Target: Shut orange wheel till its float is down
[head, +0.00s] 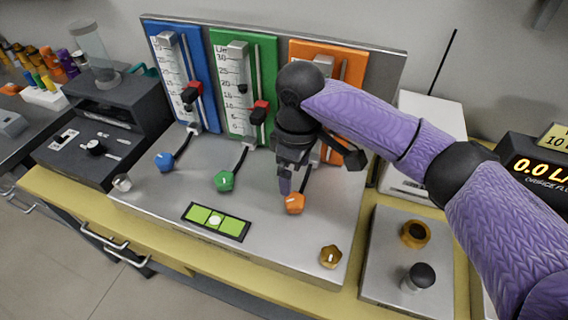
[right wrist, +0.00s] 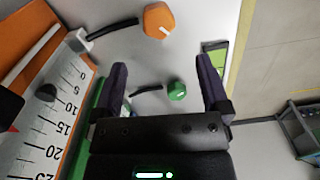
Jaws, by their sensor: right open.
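The orange wheel (head: 294,203) sits on the steel deck in front of the orange panel (head: 350,62). It also shows at the top of the right wrist view (right wrist: 158,20). My right gripper (head: 285,182) is open and empty, just above and behind the orange wheel in the head view, apart from it. In the right wrist view its fingers (right wrist: 165,85) are spread, with the orange wheel beyond them. My arm hides most of this tube in the head view. My left gripper is not in view.
The green wheel (head: 224,181) and blue wheel (head: 165,161) are to the left. A green bubble level (head: 216,221) lies in front. A brass knob (head: 330,256) is at the front right.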

